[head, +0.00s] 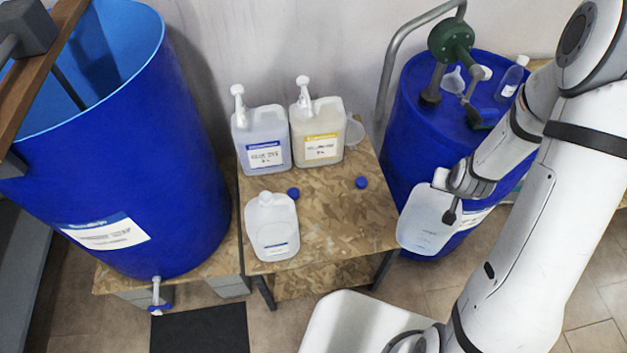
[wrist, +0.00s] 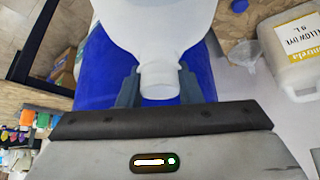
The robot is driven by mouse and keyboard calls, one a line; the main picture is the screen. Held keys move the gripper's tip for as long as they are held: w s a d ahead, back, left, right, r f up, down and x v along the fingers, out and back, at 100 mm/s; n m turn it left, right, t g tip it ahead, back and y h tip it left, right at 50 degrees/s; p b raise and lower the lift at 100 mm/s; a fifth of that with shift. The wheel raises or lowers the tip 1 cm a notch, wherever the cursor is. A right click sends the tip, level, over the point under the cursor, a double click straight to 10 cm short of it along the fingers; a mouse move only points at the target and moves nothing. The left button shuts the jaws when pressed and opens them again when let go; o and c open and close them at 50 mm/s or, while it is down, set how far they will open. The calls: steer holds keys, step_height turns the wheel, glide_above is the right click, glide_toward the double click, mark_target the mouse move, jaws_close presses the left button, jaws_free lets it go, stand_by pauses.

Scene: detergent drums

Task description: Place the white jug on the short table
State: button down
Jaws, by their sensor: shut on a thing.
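My gripper (head: 452,192) is shut on a white translucent jug (head: 424,222) at its neck and holds it in the air, in front of the right blue drum. In the wrist view the jug (wrist: 160,22) is cut off at the top edge. Its neck sits between the two fingers (wrist: 158,85). The short wood-chip table (head: 345,225) stands to the left of the held jug. Another white jug (head: 271,225) stands open at the table's front left.
Two dye jugs with pump tops, blue-labelled (head: 262,140) and yellow-labelled (head: 318,130), stand at the table's back. Blue caps (head: 361,182) lie on it. Its front right is clear. Large blue drums flank it, left (head: 130,150) and right (head: 405,120).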

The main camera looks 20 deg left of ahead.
steer(key=s+a+r+n+g+y+b, duration=0.1)
steer(key=s+a+r+n+y, duration=0.15)
steer(key=a, duration=1.15)
steer(key=s+a+r+n+y+b, duration=0.15)
steer(key=s+a+n, duration=0.25)
steer(key=a, duration=1)
step_height(320, 180, down, 9)
steer(key=h+b, duration=0.1)
steer(key=b, duration=0.4)
steer(key=shift+a, duration=0.15)
steer(key=shift+w+b, duration=0.1)
steer(key=shift+b, duration=0.2)
steer(key=shift+f, duration=0.2)
steer(key=c, duration=1)
jaws_free()
steer(key=shift+r, duration=0.1)
